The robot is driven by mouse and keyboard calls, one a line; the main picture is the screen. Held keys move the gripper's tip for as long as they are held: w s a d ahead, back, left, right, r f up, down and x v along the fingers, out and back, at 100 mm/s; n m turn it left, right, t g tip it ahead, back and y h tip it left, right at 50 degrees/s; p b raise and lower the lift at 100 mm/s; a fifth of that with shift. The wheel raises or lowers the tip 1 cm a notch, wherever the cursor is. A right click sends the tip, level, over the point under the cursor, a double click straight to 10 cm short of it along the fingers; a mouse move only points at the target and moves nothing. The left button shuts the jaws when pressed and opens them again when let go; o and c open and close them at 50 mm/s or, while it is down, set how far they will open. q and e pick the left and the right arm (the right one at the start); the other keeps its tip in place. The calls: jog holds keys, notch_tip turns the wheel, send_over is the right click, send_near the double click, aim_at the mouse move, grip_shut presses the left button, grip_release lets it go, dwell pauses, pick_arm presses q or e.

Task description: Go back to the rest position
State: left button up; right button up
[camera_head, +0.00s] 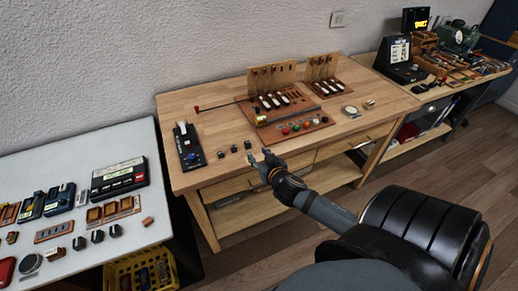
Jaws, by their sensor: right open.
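My right gripper (266,157) is in the camera_head view, open and empty, just off the front edge of the wooden workbench (215,132). Its arm comes in from the lower right. No object shows between its fingers. My left gripper is not in view. On the workbench, a brown board (318,123) carries a row of small coloured knobs, and upright wooden pieces with white-tipped parts (273,101) stand behind it.
A black device (188,145) and small dark blocks (234,148) sit near the bench's left front. A white table (75,148) with several tools is at left, above a yellow crate (118,272). A second bench (437,94) stands at right. Floor is clear at right.

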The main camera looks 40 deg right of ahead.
jog(key=shift+f, duration=0.1)
dwell(0.3)
jog(key=s+a+f+n+g+y, duration=0.1)
jog(key=s+a+f+n+g, duration=0.15)
jog(key=s+a+g, duration=0.45)
jog(key=s+a+f+n+g+y, duration=0.1)
jog(key=s+a+f+g+y, duration=0.2)
jog(key=s, duration=0.8)
notch_tip(320, 180, down, 24)
jog(key=s+d+g+h, duration=0.1)
jog(key=d, duration=0.1)
jog(key=s+d+f+g, duration=0.1)
jog(key=s+f, duration=1.8)
jog(key=shift+s+d, duration=0.3)
